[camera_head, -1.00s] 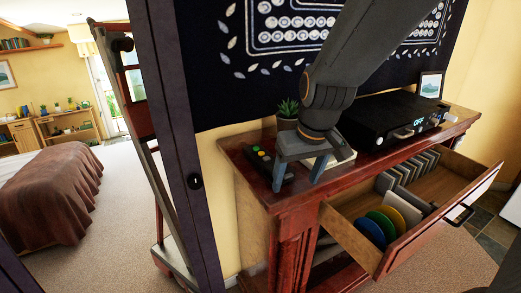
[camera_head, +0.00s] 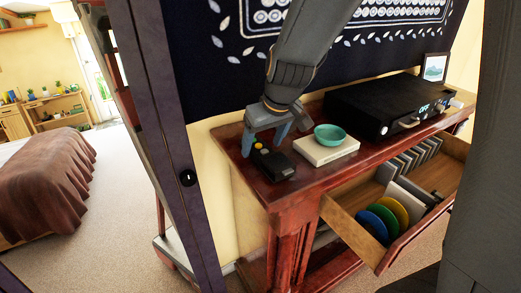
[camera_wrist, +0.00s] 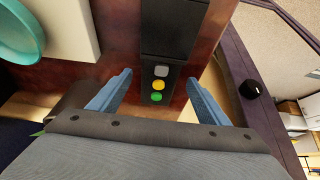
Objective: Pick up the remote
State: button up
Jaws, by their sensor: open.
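The remote (camera_head: 273,163) is black with coloured buttons and lies on the top of the dark red wooden cabinet (camera_head: 318,178), near its left end. In the wrist view the remote (camera_wrist: 166,68) shows grey, yellow and green buttons at its near end. My gripper (camera_head: 262,148) is open over the far end of the remote in the head view. In the wrist view the two blue fingers of my gripper (camera_wrist: 158,95) stand apart, one on each side of the remote. Part of the remote is hidden by the gripper in the head view.
A white box (camera_head: 325,150) with a teal bowl (camera_head: 329,135) on it stands just right of the remote. A black player (camera_head: 385,105) and a picture frame (camera_head: 435,67) are further right. An open drawer (camera_head: 385,215) with discs juts out below.

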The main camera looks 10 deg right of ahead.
jog(key=shift+x, duration=0.85)
jog(key=c, duration=1.3)
jog(key=shift+r, duration=0.15)
